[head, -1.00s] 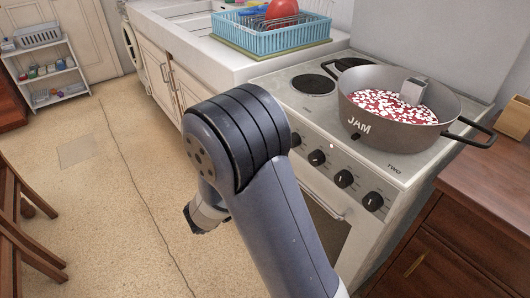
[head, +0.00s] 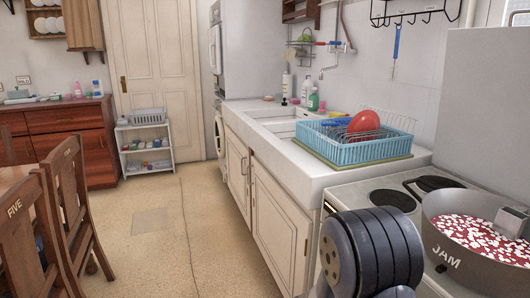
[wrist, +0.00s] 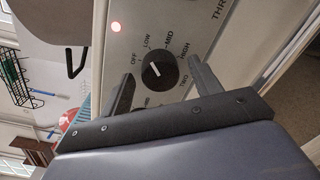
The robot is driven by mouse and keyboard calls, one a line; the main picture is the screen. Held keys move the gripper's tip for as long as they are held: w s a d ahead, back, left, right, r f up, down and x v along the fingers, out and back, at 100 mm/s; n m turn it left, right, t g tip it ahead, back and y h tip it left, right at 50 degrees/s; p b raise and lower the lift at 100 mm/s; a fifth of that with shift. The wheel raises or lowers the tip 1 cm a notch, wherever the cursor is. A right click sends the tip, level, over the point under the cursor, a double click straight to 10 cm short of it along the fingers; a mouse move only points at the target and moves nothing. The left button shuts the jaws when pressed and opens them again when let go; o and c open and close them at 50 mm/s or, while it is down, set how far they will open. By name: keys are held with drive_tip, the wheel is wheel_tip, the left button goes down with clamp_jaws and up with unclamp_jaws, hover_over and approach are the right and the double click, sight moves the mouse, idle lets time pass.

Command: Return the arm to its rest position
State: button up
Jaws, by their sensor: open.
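My arm (head: 370,250) shows at the lower right of the head view, bent in front of the stove. My gripper (wrist: 162,82) shows only in the wrist view. Its two fingers stand apart with nothing held between them. A black stove knob (wrist: 160,70) appears between the fingertips in the picture. The knob's surround reads OFF, LOW, MID and HIGH. I cannot tell for sure whether the fingers touch the knob.
A grey pan marked JAM (head: 455,262), with red and white contents and a metal block (head: 510,222), sits on the stove (head: 345,192). A blue dish rack (head: 345,152) stands beside the sink. Chairs (head: 70,185) are at the left. The middle floor (head: 190,245) is clear.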

idle(0.3)
drive_tip(key=shift+a, duration=0.15)
drive_tip(key=v, duration=1.1)
drive_tip(key=x, duration=1.1)
drive_tip(key=shift+d+r+p, duration=0.2)
drive_tip(key=shift+d+p, duration=0.05)
drive_tip(key=shift+p, duration=0.1)
drive_tip(key=n+p, duration=0.4)
drive_tip(key=p, duration=0.2)
drive_tip(key=shift+a, duration=0.1)
drive_tip(key=n+p, duration=0.4)
drive_tip(key=p, duration=0.2)
drive_tip(key=shift+n, duration=0.3)
drive_tip(key=b+v, duration=0.1)
drive_tip(key=v, duration=0.9)
drive_tip(key=shift+a+f, duration=0.4)
